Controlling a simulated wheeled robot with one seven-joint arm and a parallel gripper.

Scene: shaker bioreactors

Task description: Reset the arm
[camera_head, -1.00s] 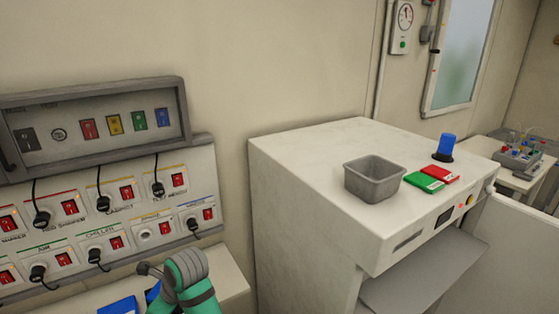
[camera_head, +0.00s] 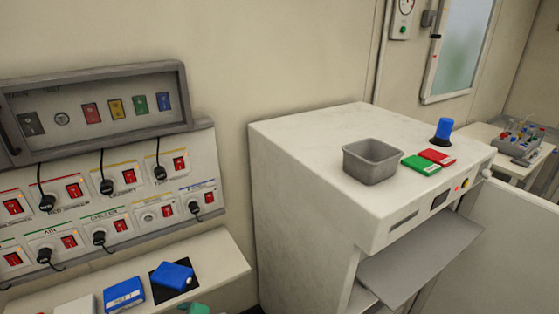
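A small teal part of my arm (camera_head: 198,308) shows at the bottom edge of the head view, just in front of the shelf. My gripper itself is out of the picture, so its fingers and anything in them are hidden.
A white shelf (camera_head: 222,252) under the socket panel (camera_head: 140,233) holds a blue box (camera_head: 124,294) and a blue item on a black square (camera_head: 172,276). To the right, a white machine (camera_head: 300,150) carries a grey bin (camera_head: 372,162), a green box (camera_head: 421,165), a red box (camera_head: 437,156) and a blue-topped object (camera_head: 443,130).

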